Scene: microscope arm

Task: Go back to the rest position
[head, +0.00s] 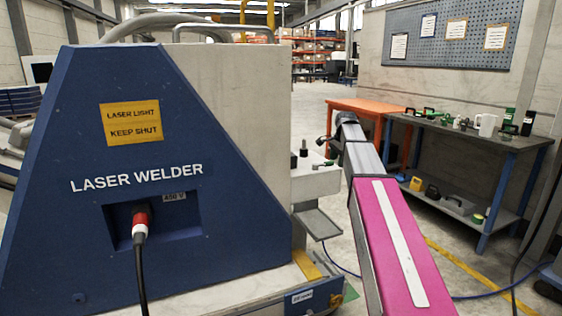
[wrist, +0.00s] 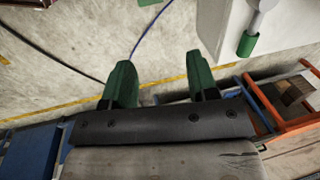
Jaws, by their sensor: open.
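My gripper (wrist: 160,82) is open in the wrist view, its two green fingers apart with only bare floor between them. Beside it at the upper right, a white block carries a grey lever with a green grip (wrist: 247,45); the grip is clear of my fingers. In the head view my arm reaches away from me just right of the laser welder (head: 150,170). My gripper is too small there to make out its fingers. A pale machine ledge (head: 315,181) with a small dark knob (head: 303,149) stands close to the left of my arm.
An orange table (head: 365,106) stands behind my arm. A dark workbench (head: 470,135) with tools and a white jug (head: 487,125) is at the right. A red plug (head: 140,222) with a black cable sits in the welder's front. Open floor lies between arm and workbench.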

